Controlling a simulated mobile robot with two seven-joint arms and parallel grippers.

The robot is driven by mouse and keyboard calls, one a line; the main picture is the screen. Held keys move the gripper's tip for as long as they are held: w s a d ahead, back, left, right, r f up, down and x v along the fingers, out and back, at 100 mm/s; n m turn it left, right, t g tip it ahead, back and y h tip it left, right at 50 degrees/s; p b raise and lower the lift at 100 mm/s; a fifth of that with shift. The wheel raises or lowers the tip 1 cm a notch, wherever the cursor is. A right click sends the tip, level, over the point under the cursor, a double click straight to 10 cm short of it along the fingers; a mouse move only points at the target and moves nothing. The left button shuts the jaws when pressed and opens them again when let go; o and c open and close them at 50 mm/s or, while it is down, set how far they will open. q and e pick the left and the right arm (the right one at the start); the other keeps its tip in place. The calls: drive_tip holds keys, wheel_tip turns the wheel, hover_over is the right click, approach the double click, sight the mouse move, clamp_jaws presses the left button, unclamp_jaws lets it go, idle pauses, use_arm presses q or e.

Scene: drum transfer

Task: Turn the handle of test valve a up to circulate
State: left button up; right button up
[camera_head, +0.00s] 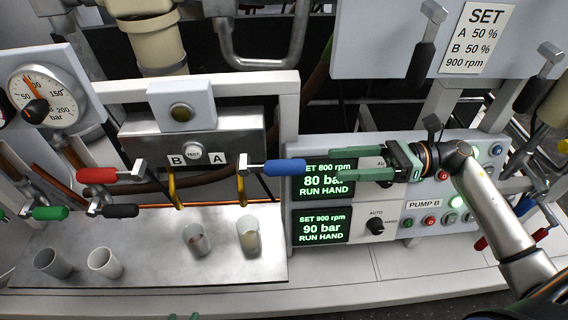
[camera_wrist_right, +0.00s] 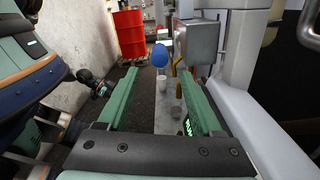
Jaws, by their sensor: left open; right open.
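Test valve A's blue handle (camera_head: 285,167) lies roughly level, reaching right from its stem beside the A label (camera_head: 217,159). It also shows in the right wrist view (camera_wrist_right: 160,56), ahead of and between the fingers. My right gripper (camera_head: 333,163) is open and empty, just right of the blue handle's end, with its fingers pointing left; I see no contact. It also shows in the right wrist view (camera_wrist_right: 159,78). Only the green fingertips of my left gripper (camera_head: 183,317) show, at the bottom edge of the head view.
Test valve B's red handle (camera_head: 97,175) reaches left. Several cups, including a white cup (camera_head: 104,263), stand on the metal tray (camera_head: 150,278). The pump panel (camera_head: 300,238) is behind my right gripper. A red drum (camera_wrist_right: 129,34) stands farther off.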

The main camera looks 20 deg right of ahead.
sight(268, 168)
drive_tip(key=p+x, duration=0.1)
drive_tip(key=x, duration=1)
drive_tip(key=shift+a, duration=0.1)
drive_tip(key=shift+c, duration=0.2)
clamp_jaws()
idle(0.9)
